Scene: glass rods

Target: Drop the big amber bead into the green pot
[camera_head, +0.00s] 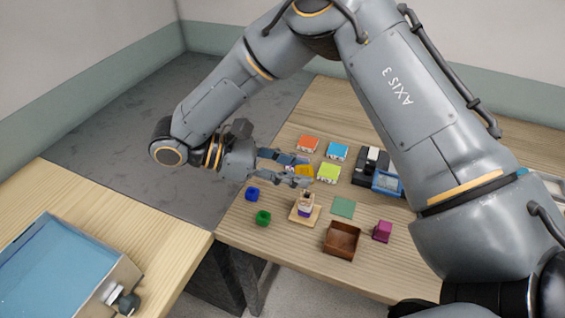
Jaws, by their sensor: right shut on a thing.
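My right gripper (298,171) reaches in from the upper right and hangs over the left part of the wooden table. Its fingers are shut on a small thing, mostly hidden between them. A yellow-amber patch (304,170) shows at the fingertips; I cannot tell whether it is the big amber bead or a box behind. The green pot (263,217) stands on the table near its front left edge, below and left of the fingertips in the picture, apart from the gripper. My left gripper is not in view.
A blue pot (252,194) stands beside the green one. A wooden stand (305,215), brown tray (342,240), green mat (343,207) and magenta object (382,231) lie right of it. Orange (308,144), blue (337,152) and lime (328,173) boxes stand behind.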

